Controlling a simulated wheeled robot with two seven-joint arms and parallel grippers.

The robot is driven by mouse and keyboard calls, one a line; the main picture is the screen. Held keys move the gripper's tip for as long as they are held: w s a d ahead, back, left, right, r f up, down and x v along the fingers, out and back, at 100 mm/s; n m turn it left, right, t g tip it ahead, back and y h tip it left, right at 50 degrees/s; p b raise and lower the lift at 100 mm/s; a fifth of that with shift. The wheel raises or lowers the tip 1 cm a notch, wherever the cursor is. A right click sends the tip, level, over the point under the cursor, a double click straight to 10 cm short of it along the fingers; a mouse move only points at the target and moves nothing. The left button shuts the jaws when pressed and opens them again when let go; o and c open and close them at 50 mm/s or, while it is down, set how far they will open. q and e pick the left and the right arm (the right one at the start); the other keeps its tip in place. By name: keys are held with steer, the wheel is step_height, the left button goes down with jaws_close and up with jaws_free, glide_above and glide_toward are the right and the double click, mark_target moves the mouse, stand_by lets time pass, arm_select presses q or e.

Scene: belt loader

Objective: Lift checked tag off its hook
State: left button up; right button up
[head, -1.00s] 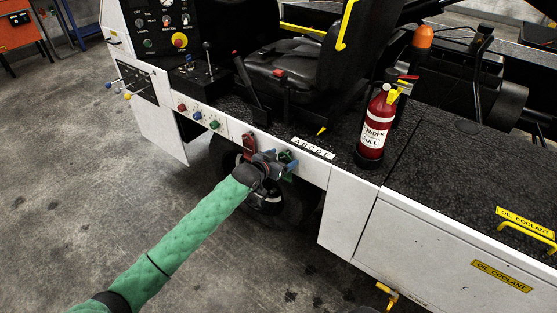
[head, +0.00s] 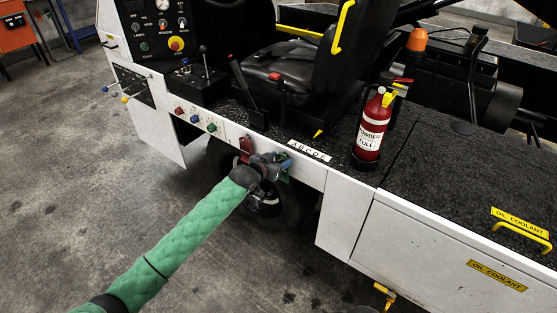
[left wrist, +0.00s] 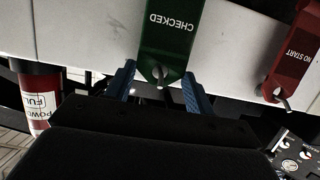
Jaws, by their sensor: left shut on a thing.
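The green checked tag (left wrist: 168,35) hangs on the white side panel in the left wrist view, its lettering upside down there. A metal hook (left wrist: 160,75) pokes through at the tag's lower end in that view. The blue fingers of my left gripper (left wrist: 158,88) stand on either side of this end and are shut on the tag. In the head view my left gripper (head: 270,163) is at the panel's edge, and the green tag (head: 285,168) is mostly hidden behind it. My right gripper is not in view.
A red "NO START" tag (left wrist: 292,55) hangs on its own hook beside the green one. It also shows in the head view (head: 246,145). A red fire extinguisher (head: 371,128) stands on the deck. Knobs and levers lie left; open floor is in front.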

arm_select(q)
steer(key=shift+s+a+r, duration=0.1)
steer(key=shift+s+a, duration=0.05)
steer(key=shift+s+a+r+p, duration=0.15)
steer(key=shift+s+a+p, duration=0.2)
steer(key=shift+s+p, duration=0.25)
steer(key=shift+w, duration=0.1)
steer(key=shift+a, duration=0.1)
steer(key=shift+p+v, duration=0.95)
steer(key=shift+v, duration=0.15)
steer(key=shift+s+a+r, duration=0.1)
steer(key=shift+s, duration=0.15)
steer(key=shift+s+a+p, duration=0.6)
steer(key=shift+s+a, duration=0.05)
steer(key=shift+s, duration=0.25)
steer(key=shift+s+a+p, duration=0.6)
steer(key=shift+s+a, duration=0.05)
steer(key=shift+s, duration=0.25)
